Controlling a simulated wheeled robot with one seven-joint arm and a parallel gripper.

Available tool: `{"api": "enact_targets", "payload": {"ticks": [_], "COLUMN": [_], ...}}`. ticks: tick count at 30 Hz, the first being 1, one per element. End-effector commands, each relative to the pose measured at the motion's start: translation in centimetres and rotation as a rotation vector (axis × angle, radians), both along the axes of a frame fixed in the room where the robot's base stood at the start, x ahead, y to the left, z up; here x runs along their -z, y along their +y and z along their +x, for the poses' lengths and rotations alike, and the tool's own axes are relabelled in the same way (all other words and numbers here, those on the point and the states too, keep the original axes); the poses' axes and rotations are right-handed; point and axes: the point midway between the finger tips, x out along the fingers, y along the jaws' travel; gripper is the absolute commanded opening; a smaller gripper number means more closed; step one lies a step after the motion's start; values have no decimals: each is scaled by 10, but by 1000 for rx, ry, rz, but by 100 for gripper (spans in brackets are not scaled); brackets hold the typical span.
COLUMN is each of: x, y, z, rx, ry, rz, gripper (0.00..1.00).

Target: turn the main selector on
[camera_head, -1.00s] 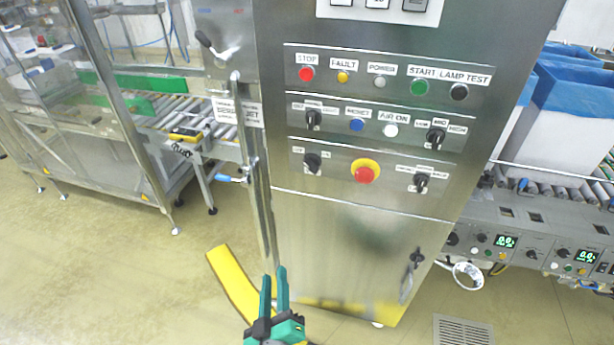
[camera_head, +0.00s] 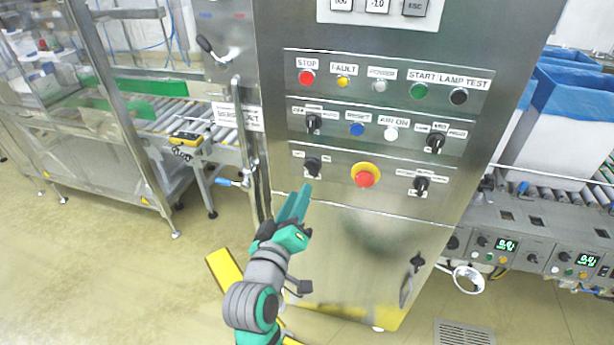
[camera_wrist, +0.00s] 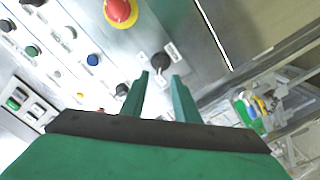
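A black selector knob (camera_head: 312,166) sits at the left of the lowest control row on the steel cabinet, with small labels beside it too blurred to read. Which knob is the main selector is not legible. My gripper (camera_head: 301,188) is raised in front of the panel, its fingertips just below this knob in the head view. In the wrist view the same knob (camera_wrist: 160,63) shows just beyond the gap between the fingertips (camera_wrist: 160,77). The fingers are apart with nothing between them. I see no contact with the knob.
A red emergency stop (camera_head: 365,176) on a yellow ring is right of the knob, with another black selector (camera_head: 421,185) further right. More selectors and buttons are above. A lever handle (camera_head: 207,45) and vertical rod stand left of the cabinet.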

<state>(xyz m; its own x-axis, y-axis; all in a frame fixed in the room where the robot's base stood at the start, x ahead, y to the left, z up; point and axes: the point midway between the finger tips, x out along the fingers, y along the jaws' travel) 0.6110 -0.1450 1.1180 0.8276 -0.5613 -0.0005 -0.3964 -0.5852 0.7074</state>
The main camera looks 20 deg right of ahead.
Motion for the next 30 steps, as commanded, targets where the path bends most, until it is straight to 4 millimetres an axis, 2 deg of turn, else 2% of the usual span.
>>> {"api": "enact_targets", "payload": {"ticks": [6, 12, 18, 26, 27, 30], "x": [0, 0, 0, 0, 0, 0], "y": [-23, -38, -44, -45, -45, -45], "z": [34, 56, 66, 67, 67, 67], "rx": [1, -1, -1, -1, -1, -1], "ry": [-1, -1, -1, 0, 0, 0], "rz": [0, 0, 0, 0, 0, 0], "gripper": [28, 28, 28, 28, 26, 2]}}
